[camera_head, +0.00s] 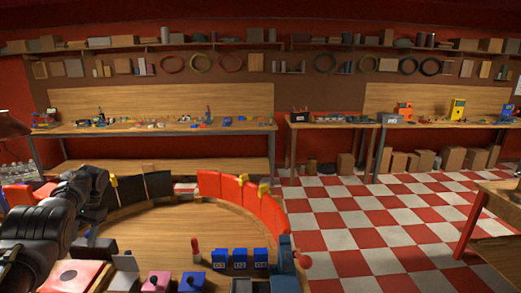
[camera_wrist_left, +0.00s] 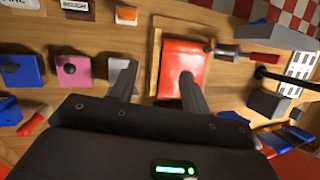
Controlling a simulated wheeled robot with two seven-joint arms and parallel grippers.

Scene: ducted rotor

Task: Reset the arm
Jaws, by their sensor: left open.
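My left arm (camera_head: 48,226) comes in from the left in the head view, over the left side of the round wooden workbench (camera_head: 185,228). My left gripper (camera_wrist_left: 158,82) shows clearly in the left wrist view. Its two dark fingers are spread apart with nothing between them. A red square pad (camera_wrist_left: 183,62) on a wooden board lies beneath the fingers, partly covered by the right-hand one. In the head view the fingertips are hard to make out against the dark arm. My right gripper is in neither view.
A pink block (camera_head: 157,282) and blue block (camera_head: 192,284) stand at the bench's front, near three blue boxes (camera_head: 240,258). Red curved panels (camera_head: 270,212) and black panels (camera_head: 130,190) line its far edge. Checkered floor (camera_head: 370,225) is open on the right.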

